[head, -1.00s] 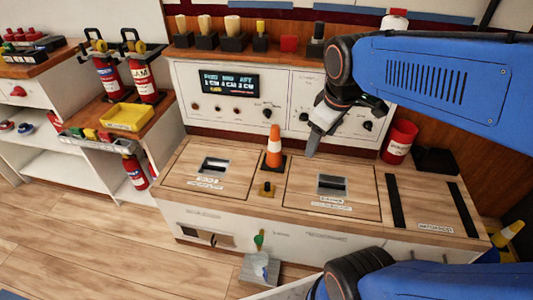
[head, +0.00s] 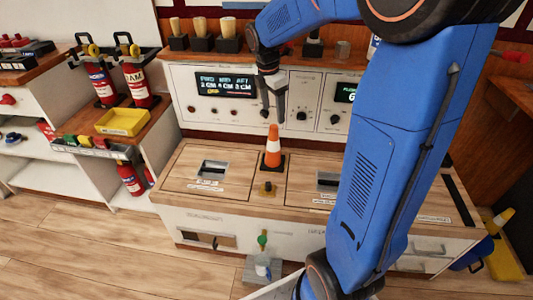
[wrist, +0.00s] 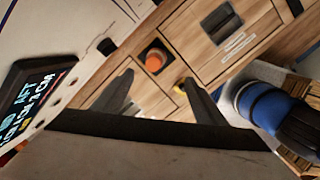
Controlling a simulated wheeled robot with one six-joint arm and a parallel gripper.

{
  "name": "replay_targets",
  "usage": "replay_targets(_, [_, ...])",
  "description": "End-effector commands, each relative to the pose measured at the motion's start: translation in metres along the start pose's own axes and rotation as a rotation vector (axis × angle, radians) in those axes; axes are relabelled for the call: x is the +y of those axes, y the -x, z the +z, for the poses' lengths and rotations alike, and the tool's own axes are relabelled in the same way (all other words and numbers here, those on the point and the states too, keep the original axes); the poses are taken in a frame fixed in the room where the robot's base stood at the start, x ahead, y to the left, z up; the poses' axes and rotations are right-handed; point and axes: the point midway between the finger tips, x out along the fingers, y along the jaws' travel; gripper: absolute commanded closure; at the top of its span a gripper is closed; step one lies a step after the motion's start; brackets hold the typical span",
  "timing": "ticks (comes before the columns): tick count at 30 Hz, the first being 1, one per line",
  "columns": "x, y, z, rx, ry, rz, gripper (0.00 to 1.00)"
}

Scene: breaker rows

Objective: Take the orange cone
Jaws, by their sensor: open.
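The orange cone (head: 273,147) has a white band and a dark square base. It stands upright on the wooden counter (head: 210,188), between two square hatches. In the wrist view the cone (wrist: 154,61) is seen from above, a little beyond the fingertips and between their lines. My gripper (head: 274,115) is open and empty, pointing down just above the cone's tip. In the wrist view its two fingers (wrist: 157,82) are spread apart, with nothing between them at their tips.
A control panel (head: 225,105) with a display rises behind. A yellow tray (head: 123,121) and fire extinguishers (head: 138,83) are at the left. A green-topped handle (head: 262,240) is at the counter's front.

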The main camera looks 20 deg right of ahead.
Motion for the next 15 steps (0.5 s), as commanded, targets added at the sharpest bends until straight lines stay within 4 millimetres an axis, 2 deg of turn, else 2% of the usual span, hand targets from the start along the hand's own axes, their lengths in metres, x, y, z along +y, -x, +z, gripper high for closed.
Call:
replay_targets(3, [0.011,-0.008,0.003,-0.002,0.061,-0.015,0.34])
replay_targets(8, [0.015,-0.015,0.005,-0.003,0.093,-0.022,0.34])
replay_targets(15, [0.013,-0.052,0.005,-0.002,0.094,-0.025,0.34])
